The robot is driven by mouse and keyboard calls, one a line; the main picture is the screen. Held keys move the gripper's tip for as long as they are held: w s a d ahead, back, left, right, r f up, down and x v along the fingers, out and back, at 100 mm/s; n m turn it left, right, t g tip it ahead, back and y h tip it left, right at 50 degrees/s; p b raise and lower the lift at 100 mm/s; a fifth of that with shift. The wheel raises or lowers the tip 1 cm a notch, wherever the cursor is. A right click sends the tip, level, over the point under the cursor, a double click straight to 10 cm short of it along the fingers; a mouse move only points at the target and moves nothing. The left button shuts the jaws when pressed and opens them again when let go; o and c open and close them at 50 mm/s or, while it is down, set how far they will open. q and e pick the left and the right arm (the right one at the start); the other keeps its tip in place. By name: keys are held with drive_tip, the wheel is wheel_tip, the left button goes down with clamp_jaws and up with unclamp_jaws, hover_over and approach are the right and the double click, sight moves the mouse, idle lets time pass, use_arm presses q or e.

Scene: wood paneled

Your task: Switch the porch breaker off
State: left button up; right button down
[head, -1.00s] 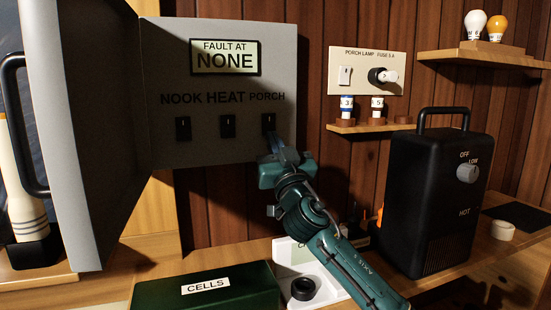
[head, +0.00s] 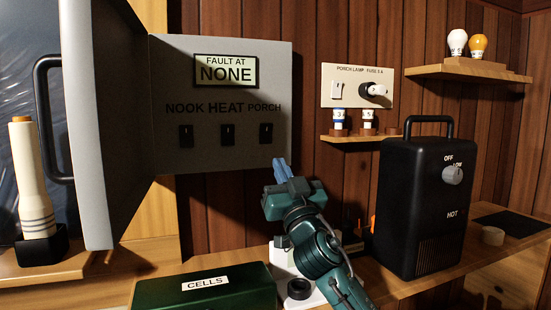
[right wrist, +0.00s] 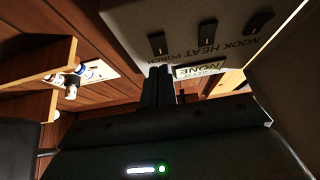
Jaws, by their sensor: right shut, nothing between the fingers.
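The grey breaker panel (head: 225,95) stands open with labels NOOK, HEAT and PORCH over three black switches. The porch breaker (head: 266,133) is the rightmost switch in the head view; in the right wrist view, which is turned over, it is the leftmost (right wrist: 158,43). I cannot tell clearly from its small pale mark whether it is on or off. The display (head: 226,71) reads FAULT AT NONE. My right gripper (head: 283,168) is shut and empty, below and slightly right of the porch breaker, apart from it. My left gripper is not in view.
The panel's open door (head: 105,120) juts out at left. A green CELLS box (head: 205,292) sits below. A black heater (head: 425,210) stands right of my arm. A porch lamp fuse plate (head: 357,87) and small shelves are on the wood wall.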

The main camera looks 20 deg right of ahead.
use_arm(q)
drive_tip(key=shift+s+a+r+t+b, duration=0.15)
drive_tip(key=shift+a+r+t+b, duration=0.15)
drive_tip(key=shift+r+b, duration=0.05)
use_arm(e)
drive_tip(key=v, duration=0.3)
drive_tip(key=f+v, duration=0.1)
drive_tip(key=v, duration=0.1)
drive_tip(key=shift+w+d+f, duration=0.1)
drive_tip(key=shift+w+f, duration=0.05)
